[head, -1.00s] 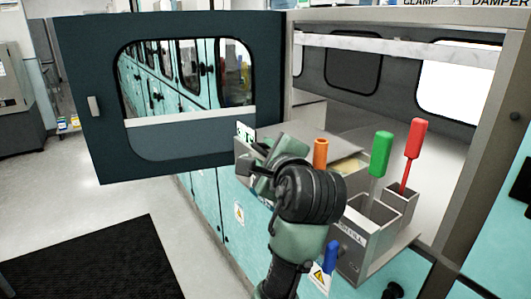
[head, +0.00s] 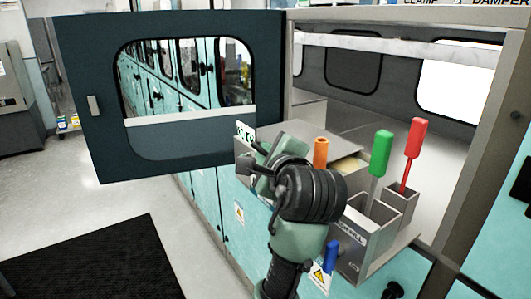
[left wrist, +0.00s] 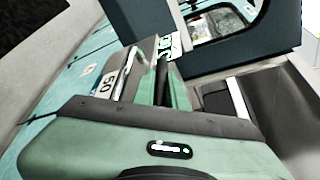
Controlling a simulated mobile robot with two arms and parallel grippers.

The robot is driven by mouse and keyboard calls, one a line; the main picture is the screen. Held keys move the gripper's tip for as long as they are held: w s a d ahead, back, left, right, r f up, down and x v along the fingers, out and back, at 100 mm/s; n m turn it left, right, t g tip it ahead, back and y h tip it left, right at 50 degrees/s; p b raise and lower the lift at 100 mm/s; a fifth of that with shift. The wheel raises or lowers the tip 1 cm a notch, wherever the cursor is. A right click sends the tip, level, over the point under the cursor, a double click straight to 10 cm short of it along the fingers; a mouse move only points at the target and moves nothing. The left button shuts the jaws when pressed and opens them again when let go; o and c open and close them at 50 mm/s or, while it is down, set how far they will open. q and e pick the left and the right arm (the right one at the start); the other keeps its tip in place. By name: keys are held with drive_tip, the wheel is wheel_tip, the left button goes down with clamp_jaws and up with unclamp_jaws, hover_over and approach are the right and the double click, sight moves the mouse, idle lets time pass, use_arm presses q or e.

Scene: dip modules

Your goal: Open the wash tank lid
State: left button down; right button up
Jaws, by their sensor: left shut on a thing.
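The wash tank appears to be the grey box (head: 297,133) at the near edge of the open cabinet, mostly behind my left arm. My left gripper (head: 252,168) is at its left side, shut on a part that looks like the lid's handle; my wrist hides most of the contact. How far the lid is raised cannot be told. My right gripper is out of view.
An open dark cabinet door (head: 85,140) with a window stands to the left. A grey holder (head: 365,240) with green (head: 381,155) and red (head: 414,140) handled tools is right of my arm. An orange handle (head: 320,152) rises just behind my wrist.

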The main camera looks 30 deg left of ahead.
use_arm(q)
drive_tip(key=shift+f, duration=0.1)
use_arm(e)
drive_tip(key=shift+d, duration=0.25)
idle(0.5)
